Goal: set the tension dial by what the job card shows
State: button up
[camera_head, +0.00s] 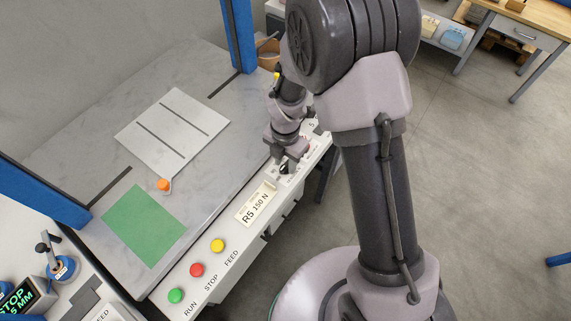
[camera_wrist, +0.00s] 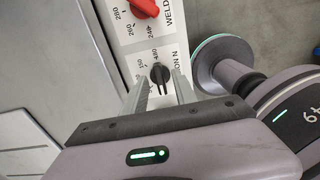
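The black tension dial (camera_wrist: 160,74) sits on the white panel in the wrist view, beside a label ending in "ON N" and small scale numbers. Its exact pointer setting is too small to read surely. My gripper (camera_wrist: 162,88) is open, with one finger on each side of the dial; I cannot tell whether they touch it. In the head view my gripper (camera_head: 284,163) is low over the panel and hides most of the dial. The job card (camera_head: 254,206) on the panel front reads "R5 150 N", with smaller print above.
A red knob (camera_wrist: 145,7) marked WELD, with 240, 260 and 280, is close beside the dial. Yellow (camera_head: 217,246), red (camera_head: 197,270) and green (camera_head: 176,295) buttons line the panel. A green sheet (camera_head: 143,226) and grey plate (camera_head: 172,128) lie on the table.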

jog(key=shift+f, duration=0.15)
jog(key=shift+c, duration=0.2)
grip_shut()
